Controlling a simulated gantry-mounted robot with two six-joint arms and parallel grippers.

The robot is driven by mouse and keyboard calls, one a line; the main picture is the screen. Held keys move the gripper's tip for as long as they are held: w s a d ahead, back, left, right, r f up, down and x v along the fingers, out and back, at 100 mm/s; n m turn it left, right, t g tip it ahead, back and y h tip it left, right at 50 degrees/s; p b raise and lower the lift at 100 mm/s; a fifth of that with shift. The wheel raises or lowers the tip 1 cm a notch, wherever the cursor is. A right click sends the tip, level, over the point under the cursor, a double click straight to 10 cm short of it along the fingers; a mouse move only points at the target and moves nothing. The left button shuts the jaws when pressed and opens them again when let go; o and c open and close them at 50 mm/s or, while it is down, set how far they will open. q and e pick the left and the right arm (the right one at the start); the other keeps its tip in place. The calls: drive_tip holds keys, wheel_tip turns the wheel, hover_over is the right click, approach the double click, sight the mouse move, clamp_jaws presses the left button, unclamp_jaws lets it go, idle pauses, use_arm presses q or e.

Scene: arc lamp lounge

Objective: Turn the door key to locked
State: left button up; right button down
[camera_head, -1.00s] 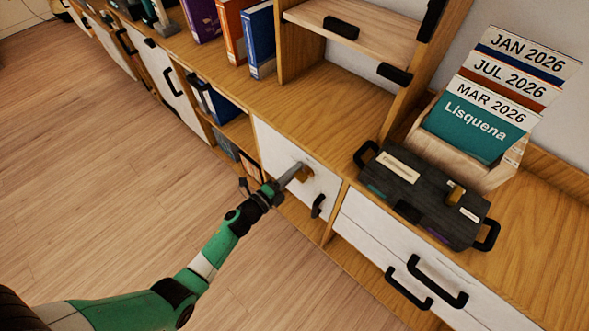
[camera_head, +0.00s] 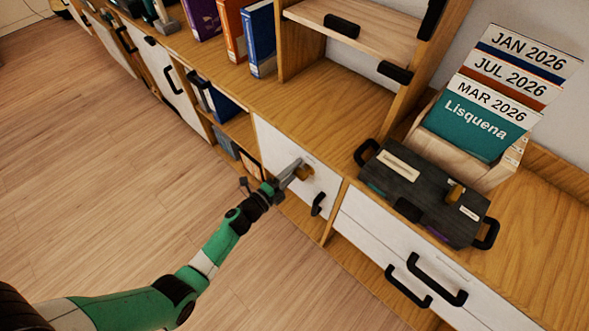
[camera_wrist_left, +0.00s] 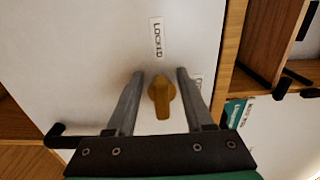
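A small brass-coloured key (camera_head: 305,172) sits on the white cabinet door (camera_head: 275,145). In the left wrist view the key (camera_wrist_left: 163,98) has its long side roughly upright. A "LOCKED" label (camera_wrist_left: 157,38) is above it, and a second label (camera_wrist_left: 196,82) is mostly hidden behind the right-hand finger. My left gripper (camera_head: 292,168) is at the door; in the wrist view its fingers (camera_wrist_left: 160,90) are apart, one on each side of the key, with a visible gap to each. My right gripper is not in view.
A black door handle (camera_head: 318,204) is just below right of the key. A dark case (camera_head: 425,190) and a wooden holder with dated cards (camera_head: 480,115) stand on the cabinet top. Drawers with black handles (camera_head: 437,280) are to the right. The floor in front is clear.

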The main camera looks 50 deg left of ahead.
use_arm(q)
drive_tip(key=shift+s+r, duration=0.1)
drive_tip(key=shift+s, duration=0.25)
drive_tip(key=s+d+p, duration=0.1)
drive_tip(key=s+p, duration=0.3)
drive_tip(key=s, duration=0.7)
drive_tip(key=shift+w, duration=0.1)
